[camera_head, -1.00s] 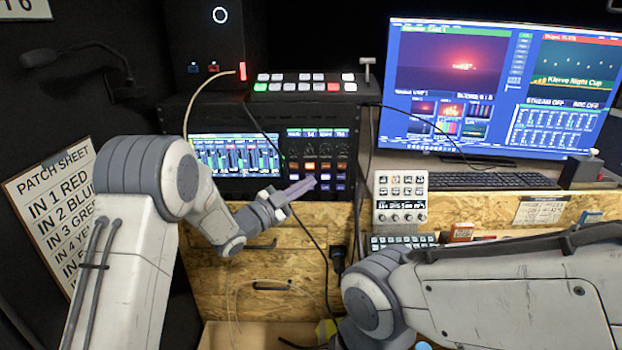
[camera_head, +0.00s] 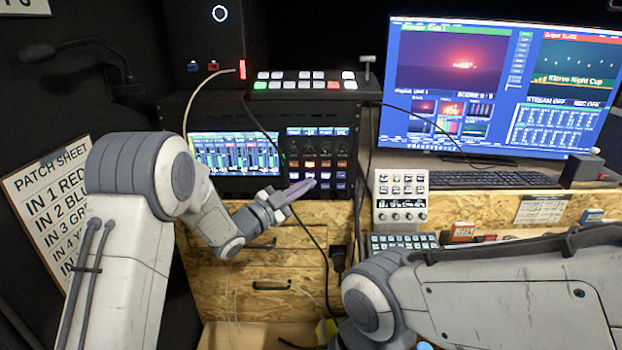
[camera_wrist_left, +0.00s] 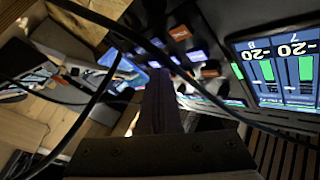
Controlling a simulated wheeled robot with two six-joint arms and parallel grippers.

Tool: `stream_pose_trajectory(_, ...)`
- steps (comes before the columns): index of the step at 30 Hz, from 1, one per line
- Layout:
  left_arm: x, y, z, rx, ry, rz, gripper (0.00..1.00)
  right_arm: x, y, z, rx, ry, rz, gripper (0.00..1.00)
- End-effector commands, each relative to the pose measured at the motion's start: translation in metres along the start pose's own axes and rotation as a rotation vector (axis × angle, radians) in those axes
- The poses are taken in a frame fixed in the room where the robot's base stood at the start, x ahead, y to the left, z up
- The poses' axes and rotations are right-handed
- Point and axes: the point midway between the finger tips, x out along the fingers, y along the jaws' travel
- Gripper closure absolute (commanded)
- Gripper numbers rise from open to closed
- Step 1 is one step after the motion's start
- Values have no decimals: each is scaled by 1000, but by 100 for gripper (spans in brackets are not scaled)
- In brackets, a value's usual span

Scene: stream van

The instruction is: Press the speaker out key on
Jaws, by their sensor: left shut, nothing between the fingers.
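I cannot read the key labels, so I cannot tell which is the speaker out key. My left gripper (camera_head: 310,183) is shut and empty, its purple fingers at the panel's lower keys and covering part of them. In the left wrist view the shut fingers (camera_wrist_left: 158,78) point at the panel, close to blue-lit keys (camera_wrist_left: 185,60); contact is unclear. My right gripper is out of view.
The mixer's meter screen (camera_head: 236,153) is left of the keys. A video switcher (camera_head: 305,82) sits above, with a cable hanging across the panel. A small grey keypad unit (camera_head: 401,196), keyboard (camera_head: 480,180) and large monitor (camera_head: 495,90) are to the right.

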Motion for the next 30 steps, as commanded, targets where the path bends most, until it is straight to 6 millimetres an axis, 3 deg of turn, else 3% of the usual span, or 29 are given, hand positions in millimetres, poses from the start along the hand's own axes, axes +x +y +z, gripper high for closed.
stream_pose_trajectory(9,-2,2,-1,0,0,0,100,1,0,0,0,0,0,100)
stream_pose_trajectory(30,-42,31,-31,1,1,0,100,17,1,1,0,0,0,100)
